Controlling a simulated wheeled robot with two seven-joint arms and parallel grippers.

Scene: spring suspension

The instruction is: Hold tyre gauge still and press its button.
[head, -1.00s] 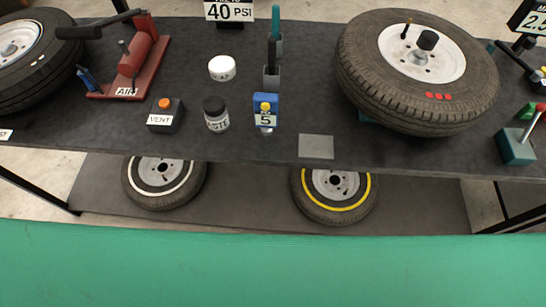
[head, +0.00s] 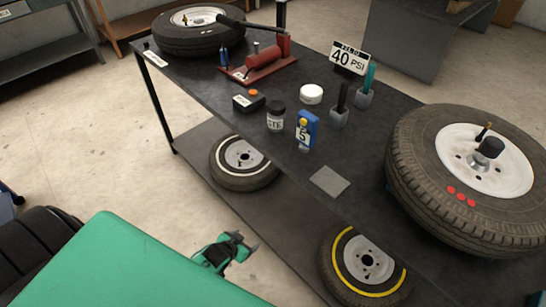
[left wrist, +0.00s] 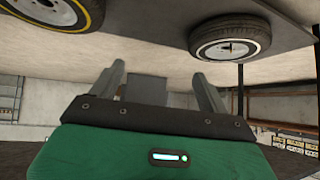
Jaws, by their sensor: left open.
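My left gripper (head: 246,242) is low in front of the bench, well below and apart from the gauge. It also shows in the left wrist view (left wrist: 156,70), where its two grey fingers are spread with nothing between them. The gauge does not show in that view. My right gripper is not in view.
Next to the gauge stand a labelled jar (head: 276,117), a vent box (head: 248,102), a white tub (head: 311,94) and a holder with a dark tool (head: 340,116). A grey plate (head: 330,181) lies near the edge. A large tyre (head: 470,180) covers the right end. Tyres lie on the lower shelf (head: 215,195).

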